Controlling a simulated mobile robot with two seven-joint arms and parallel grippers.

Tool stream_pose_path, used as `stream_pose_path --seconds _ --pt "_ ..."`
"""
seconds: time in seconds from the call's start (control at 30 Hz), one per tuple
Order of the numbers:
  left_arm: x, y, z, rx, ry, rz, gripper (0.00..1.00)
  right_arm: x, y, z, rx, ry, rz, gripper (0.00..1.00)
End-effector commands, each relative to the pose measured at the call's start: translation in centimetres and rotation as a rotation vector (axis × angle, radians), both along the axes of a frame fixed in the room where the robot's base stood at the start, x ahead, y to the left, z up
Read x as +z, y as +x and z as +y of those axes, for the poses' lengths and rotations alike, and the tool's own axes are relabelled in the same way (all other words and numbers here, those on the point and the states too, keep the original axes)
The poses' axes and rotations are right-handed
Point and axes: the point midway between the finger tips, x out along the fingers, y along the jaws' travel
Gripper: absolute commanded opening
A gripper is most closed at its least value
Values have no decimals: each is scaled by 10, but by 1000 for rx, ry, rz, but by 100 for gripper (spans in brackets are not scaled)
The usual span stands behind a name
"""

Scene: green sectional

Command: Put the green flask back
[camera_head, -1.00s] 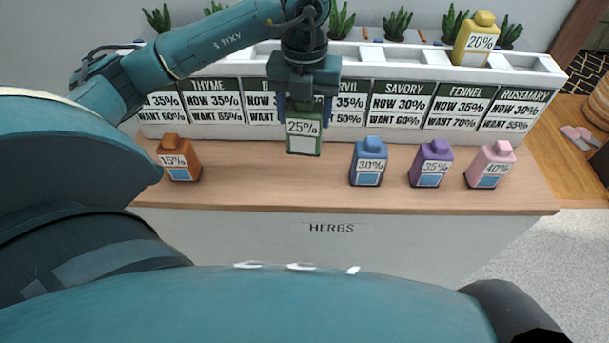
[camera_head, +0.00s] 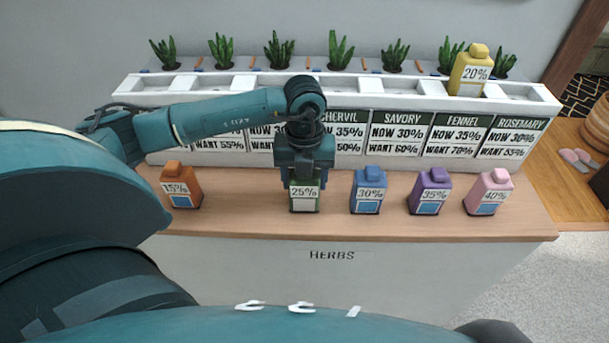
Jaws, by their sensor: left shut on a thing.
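The green flask (camera_head: 304,203), labelled 25%, stands upright at the counter top, in the row between the orange 15% flask (camera_head: 181,187) and the blue 30% flask (camera_head: 368,193). My left gripper (camera_head: 304,183) comes down from above and is shut on its upper part, hiding the neck and cap. The flask's base appears to be at the counter surface; I cannot tell whether it bears fully on it. My right gripper is not in view.
The purple 35% flask (camera_head: 430,193) and pink 40% flask (camera_head: 489,194) stand to the right. The yellow 20% flask (camera_head: 471,72) sits on the white rack (camera_head: 535,93) above the signs. Potted plants (camera_head: 341,50) line the back.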

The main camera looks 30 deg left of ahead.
Motion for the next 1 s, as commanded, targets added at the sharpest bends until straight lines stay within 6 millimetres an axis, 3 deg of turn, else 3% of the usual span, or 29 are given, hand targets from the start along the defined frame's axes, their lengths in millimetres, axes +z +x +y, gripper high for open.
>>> stream_pose_path --seconds 0.23,0.27,0.5,0.83,1.0 --pt "-4 0 0 0 0 -1 31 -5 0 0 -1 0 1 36" --pt "-2 0 0 0 0 -1 61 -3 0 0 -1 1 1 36" --pt "-2 0 0 0 -1 -1 81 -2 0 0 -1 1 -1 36" --pt "4 1 0 0 -1 -3 81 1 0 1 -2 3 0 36" --pt "30 1 0 -1 0 -6 81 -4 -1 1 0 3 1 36"
